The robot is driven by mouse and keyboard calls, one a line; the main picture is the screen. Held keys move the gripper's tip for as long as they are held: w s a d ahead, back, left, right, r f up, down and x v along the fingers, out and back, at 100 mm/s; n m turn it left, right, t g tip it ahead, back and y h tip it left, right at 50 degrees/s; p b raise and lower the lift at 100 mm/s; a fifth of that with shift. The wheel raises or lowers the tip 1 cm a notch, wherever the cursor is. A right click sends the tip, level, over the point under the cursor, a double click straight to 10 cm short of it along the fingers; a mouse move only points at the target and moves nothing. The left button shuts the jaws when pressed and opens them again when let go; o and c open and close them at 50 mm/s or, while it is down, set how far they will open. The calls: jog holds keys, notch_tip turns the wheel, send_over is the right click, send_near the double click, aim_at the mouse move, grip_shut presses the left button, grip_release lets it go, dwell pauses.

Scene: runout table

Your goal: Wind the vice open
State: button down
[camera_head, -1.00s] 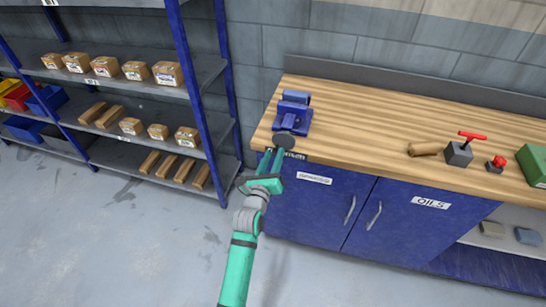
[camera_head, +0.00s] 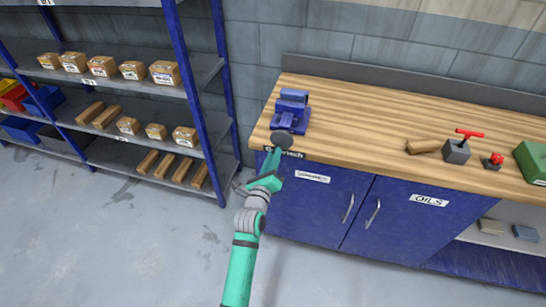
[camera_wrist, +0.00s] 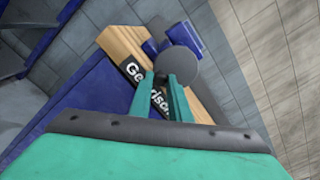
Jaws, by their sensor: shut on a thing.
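The blue vice (camera_head: 291,108) stands on the left end of the wooden workbench. It also shows in the wrist view (camera_wrist: 186,38), partly hidden behind a round grey disc. This disc (camera_head: 282,140) is at the vice's front, over the bench's front edge; it also shows in the wrist view (camera_wrist: 178,62). My gripper (camera_head: 275,154) reaches up to the disc from the front. In the wrist view its two green fingers (camera_wrist: 161,86) are shut on the disc's near side. The exact contact is hard to see.
The wooden bench top (camera_head: 350,118) is clear to the right of the vice. Farther right are a wooden piece (camera_head: 423,146), a grey block with a red handle (camera_head: 457,150), a red-knobbed item (camera_head: 493,161) and a green box (camera_head: 533,160). Shelving (camera_head: 178,88) stands left.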

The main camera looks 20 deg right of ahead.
jog(key=n, duration=0.3)
jog(key=shift+s+d, duration=0.25)
jog(key=shift+d, duration=0.1)
jog(key=shift+n, duration=0.3)
jog(key=shift+s+d+n, duration=0.15)
jog(key=shift+d+n, duration=0.05)
jog(key=shift+n, duration=0.65)
jog(key=shift+s+d+n, duration=0.1)
jog(key=shift+d+n, duration=0.1)
jog(key=shift+n, duration=0.65)
jog(key=shift+s+d+r+n, duration=0.1)
jog(key=shift+d+n, duration=0.1)
jog(key=shift+n, duration=0.65)
jog(key=shift+s+d+n, duration=0.1)
jog(key=shift+d+n, duration=0.05)
jog(key=shift+n, duration=0.7)
